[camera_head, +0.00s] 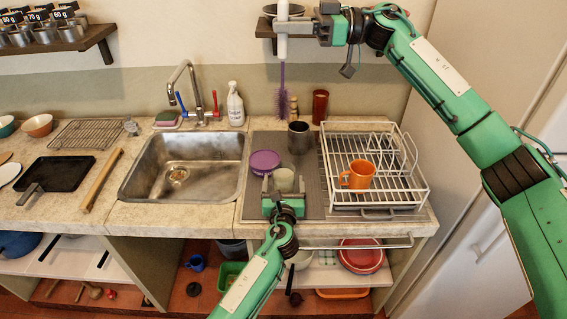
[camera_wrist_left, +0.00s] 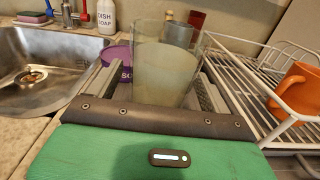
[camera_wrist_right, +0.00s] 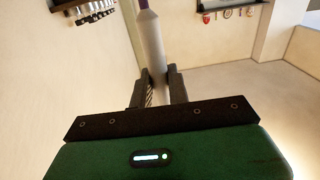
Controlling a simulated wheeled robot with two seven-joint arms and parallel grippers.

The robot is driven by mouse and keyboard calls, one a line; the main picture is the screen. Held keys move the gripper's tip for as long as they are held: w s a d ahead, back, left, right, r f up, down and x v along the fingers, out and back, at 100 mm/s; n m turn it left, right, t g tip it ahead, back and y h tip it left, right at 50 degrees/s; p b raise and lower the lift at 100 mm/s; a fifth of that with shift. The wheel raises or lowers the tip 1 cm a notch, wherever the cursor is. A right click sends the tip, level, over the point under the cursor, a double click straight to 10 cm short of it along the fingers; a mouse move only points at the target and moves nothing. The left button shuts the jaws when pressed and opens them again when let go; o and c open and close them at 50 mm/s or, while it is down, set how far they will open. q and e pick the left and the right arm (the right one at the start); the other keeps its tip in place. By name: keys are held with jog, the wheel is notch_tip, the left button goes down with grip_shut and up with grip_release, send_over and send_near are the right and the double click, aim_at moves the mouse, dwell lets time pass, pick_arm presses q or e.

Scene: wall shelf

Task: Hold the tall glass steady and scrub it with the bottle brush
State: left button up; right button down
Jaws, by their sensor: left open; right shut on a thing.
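The tall glass (camera_head: 283,181) stands upright on the grey drainer mat, clear with a cloudy lower part. In the left wrist view the glass (camera_wrist_left: 165,65) stands between the spread fingers. My left gripper (camera_head: 284,188) is open around the glass; I cannot tell whether a finger touches it. My right gripper (camera_head: 291,28) is shut on the white handle of the bottle brush (camera_head: 282,90), held high with its purple bristles pointing down, above and behind the glass. The right wrist view shows the handle (camera_wrist_right: 150,45) between the fingers.
A purple tub (camera_head: 264,162) and a metal cup (camera_head: 299,138) stand close behind the glass. A white dish rack (camera_head: 405,190) with an orange mug (camera_head: 357,175) is at right. The sink (camera_head: 185,165) is at left. A wall shelf (camera_head: 265,28) is behind the right gripper.

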aim_at(288, 89)
pick_arm(q)
jog(key=c, duration=1.2)
jog(key=shift+c, duration=0.2)
pick_arm(e)
notch_tip(288, 89, down, 11)
jog(key=shift+r, duration=0.15)
